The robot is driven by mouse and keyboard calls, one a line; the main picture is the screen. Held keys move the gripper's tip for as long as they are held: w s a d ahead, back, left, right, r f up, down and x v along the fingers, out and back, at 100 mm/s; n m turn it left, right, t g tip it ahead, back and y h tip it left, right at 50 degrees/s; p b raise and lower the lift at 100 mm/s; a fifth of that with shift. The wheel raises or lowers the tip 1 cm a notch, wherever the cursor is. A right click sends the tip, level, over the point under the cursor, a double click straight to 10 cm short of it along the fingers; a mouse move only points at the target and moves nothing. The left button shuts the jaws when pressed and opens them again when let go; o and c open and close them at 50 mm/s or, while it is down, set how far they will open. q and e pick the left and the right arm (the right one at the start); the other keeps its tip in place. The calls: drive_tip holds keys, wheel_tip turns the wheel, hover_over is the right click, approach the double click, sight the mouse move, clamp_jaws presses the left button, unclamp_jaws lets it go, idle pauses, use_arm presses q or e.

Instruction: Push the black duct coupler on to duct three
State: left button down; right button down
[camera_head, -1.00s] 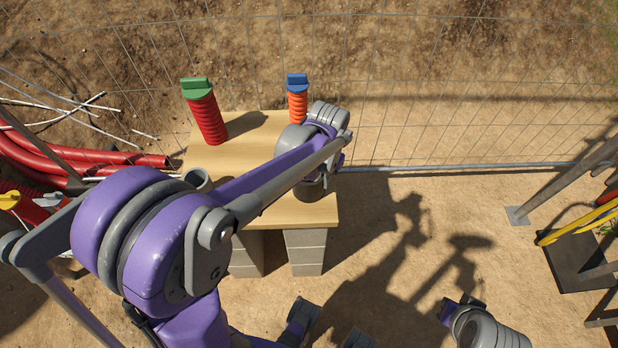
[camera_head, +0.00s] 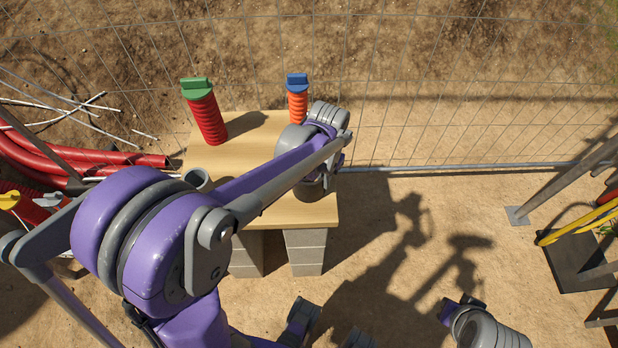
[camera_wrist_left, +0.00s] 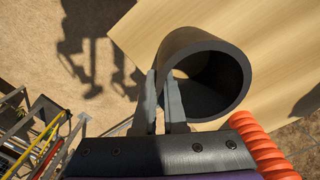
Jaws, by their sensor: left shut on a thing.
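The black duct coupler (camera_wrist_left: 230,62) is a short, wide, hollow tube in the left wrist view, its open end facing the camera. My left gripper (camera_wrist_left: 160,88) is shut on its wall, one finger inside the opening and one outside. In the head view my left forearm and wrist cover the gripper and most of the coupler over the table's right side. An orange ribbed duct (camera_head: 298,106) with a blue cap stands behind my wrist; it also shows in the left wrist view (camera_wrist_left: 262,142). A red ribbed duct (camera_head: 207,118) with a green cap stands further left. No duct number is readable.
The wooden table (camera_head: 240,150) rests on grey blocks (camera_head: 304,250). A grey open tube (camera_head: 198,180) stands at its left edge. Red pipes (camera_head: 110,157) lie to the left. A wire fence (camera_head: 420,120) runs behind.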

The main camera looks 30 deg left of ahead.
idle(0.3)
use_arm(q)
wheel_tip(320, 180, up, 10)
drive_tip(key=shift+p, duration=0.65)
drive_tip(key=shift+d, duration=0.1)
idle(1.6)
